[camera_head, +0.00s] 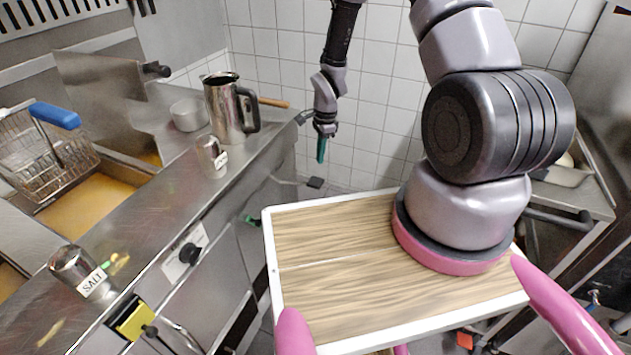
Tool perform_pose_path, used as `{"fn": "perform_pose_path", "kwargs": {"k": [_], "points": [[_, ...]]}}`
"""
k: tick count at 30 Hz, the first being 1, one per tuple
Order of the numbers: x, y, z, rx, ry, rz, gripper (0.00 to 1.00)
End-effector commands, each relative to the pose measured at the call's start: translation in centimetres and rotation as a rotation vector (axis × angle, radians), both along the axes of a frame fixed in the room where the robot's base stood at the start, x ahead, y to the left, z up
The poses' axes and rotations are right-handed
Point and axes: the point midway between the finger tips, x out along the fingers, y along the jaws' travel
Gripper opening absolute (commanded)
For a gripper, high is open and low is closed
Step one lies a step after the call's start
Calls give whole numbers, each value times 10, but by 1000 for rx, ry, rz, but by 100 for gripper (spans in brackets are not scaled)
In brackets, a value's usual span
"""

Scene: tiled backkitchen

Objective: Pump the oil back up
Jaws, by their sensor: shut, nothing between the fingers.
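The fryer (235,160) runs along the left, with a steel top and front. Yellow-brown oil (88,205) shows in a well below the frying basket, and a smaller patch of oil shows at the left edge. A black knob (188,253) sits on a pale plate on the fryer's front. A black handle-like part (315,182) sticks out near the fryer's far end. My gripper (321,150) hangs pointing down in front of the tiled wall, above and apart from that black part. Its teal fingers are together and look empty. No pump label is readable.
A steel jug (229,108), a small pot (188,114), a shaker (211,157) and a salt shaker (80,270) stand on the fryer top. A blue-handled basket (42,145) hangs over the oil. A steel counter (580,190) stands at right.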

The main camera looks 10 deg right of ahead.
Motion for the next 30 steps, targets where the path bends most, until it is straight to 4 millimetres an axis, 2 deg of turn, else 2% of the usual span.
{"fn": "perform_pose_path", "kwargs": {"k": [5,18,30], "points": [[0,1,-11,0,2,1,0],[-2,6,-61,0,2,1,0],[-1,7,-70,1,-1,-1,0]]}}
